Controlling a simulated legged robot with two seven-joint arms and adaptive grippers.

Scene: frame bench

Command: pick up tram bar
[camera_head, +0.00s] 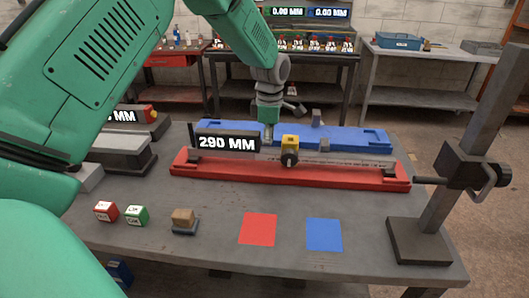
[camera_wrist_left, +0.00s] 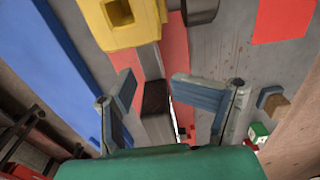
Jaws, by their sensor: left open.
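I take the tram bar (camera_head: 333,160) to be the long silver bar lying between a red beam (camera_head: 300,174) and a blue beam (camera_head: 350,135). A yellow block (camera_head: 290,143) sits on it, and a black display reading 290 MM (camera_head: 227,142) stands near its left end. My left gripper (camera_head: 268,138) points down over the bar, between display and yellow block. In the left wrist view, its open fingers (camera_wrist_left: 165,98) stand on either side of the grey bar (camera_wrist_left: 151,62) and a dark block. Contact cannot be told. My right gripper is not in view.
A dark stand (camera_head: 418,240) with a side screw rises at the right edge. A red cube (camera_head: 106,211), a green cube (camera_head: 137,215) and a brown block (camera_head: 183,217) sit at the front left. Flat red (camera_head: 258,229) and blue (camera_head: 324,234) squares lie on the front bench.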

